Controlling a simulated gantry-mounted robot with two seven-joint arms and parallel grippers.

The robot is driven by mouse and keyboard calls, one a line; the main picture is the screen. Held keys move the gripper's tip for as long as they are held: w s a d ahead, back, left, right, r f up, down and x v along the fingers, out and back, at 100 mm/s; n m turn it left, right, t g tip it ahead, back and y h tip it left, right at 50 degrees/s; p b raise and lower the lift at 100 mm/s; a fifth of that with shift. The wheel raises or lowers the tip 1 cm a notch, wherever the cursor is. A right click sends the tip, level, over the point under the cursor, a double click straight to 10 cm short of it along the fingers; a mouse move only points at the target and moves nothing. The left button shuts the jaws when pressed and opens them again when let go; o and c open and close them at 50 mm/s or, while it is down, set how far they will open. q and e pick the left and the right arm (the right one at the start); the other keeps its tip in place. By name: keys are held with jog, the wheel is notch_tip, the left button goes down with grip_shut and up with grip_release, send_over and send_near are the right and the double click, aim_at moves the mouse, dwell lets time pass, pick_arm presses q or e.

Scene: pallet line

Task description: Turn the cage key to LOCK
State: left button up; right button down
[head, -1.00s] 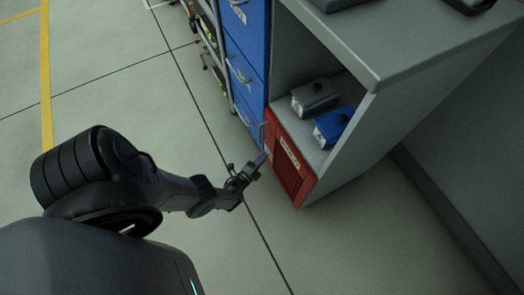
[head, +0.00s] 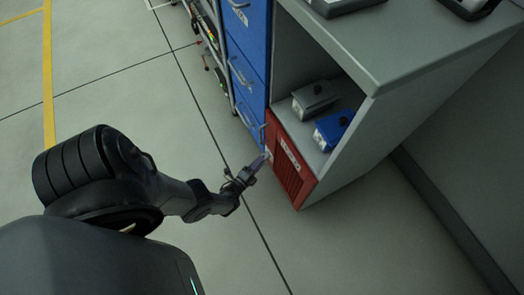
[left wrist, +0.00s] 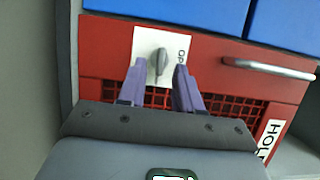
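The cage key (left wrist: 158,62) is a small grey knob on a white plate (left wrist: 178,47) on the red cage front. In the left wrist view its long side stands nearly upright. The plate shows part of a word starting "OP"; the rest is hidden or cut off. My left gripper (left wrist: 160,67) is open, its two purple fingers on either side of the key's lower part, with a visible gap on each side. In the head view the left gripper (head: 262,160) is at the upper left corner of the red cage (head: 291,178). My right gripper is not in view.
A metal bar handle (left wrist: 268,67) sticks out right of the key plate. Blue drawers (head: 247,75) adjoin the cage. Above the cage, a shelf holds a grey device (head: 315,97) and a blue device (head: 332,130). Open floor (head: 200,250) lies in front.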

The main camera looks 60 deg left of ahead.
pick_arm(q)
jog(key=v, duration=0.8)
jog(key=shift+p, duration=0.45)
jog(key=shift+s, duration=0.1)
